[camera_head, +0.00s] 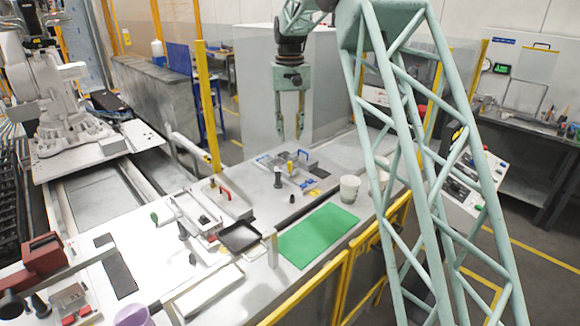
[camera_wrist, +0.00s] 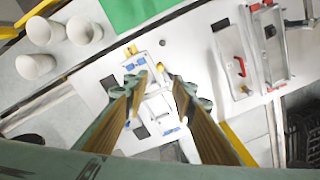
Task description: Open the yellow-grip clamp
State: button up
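The clamp fixture with yellow parts (camera_head: 290,166) lies on the white bench in the middle of the head view, with a small upright yellow piece and blue pads. In the wrist view the white and blue fixture (camera_wrist: 155,104) lies below and between my fingers, with a yellow piece (camera_wrist: 132,49) at its upper end. I cannot tell whether its clamp is open or closed. My gripper (camera_head: 290,138) points down above the bench, close to the fixture in the picture and apart from it. Its long fingers (camera_wrist: 161,84) are spread, with nothing between them.
A red-handled clamp fixture (camera_head: 222,191) stands to the left, near a black tray (camera_head: 240,237). A green mat (camera_head: 318,234) and a white cup (camera_head: 349,188) lie to the right. Several cups, including one cup (camera_wrist: 35,66), show in the wrist view. A yellow rail (camera_head: 325,280) borders the bench front.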

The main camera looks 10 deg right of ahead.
aim_at(290, 174)
jog(key=shift+f, duration=0.1)
jog(key=shift+f, duration=6.8)
jog(key=shift+c, duration=0.5)
grip_shut()
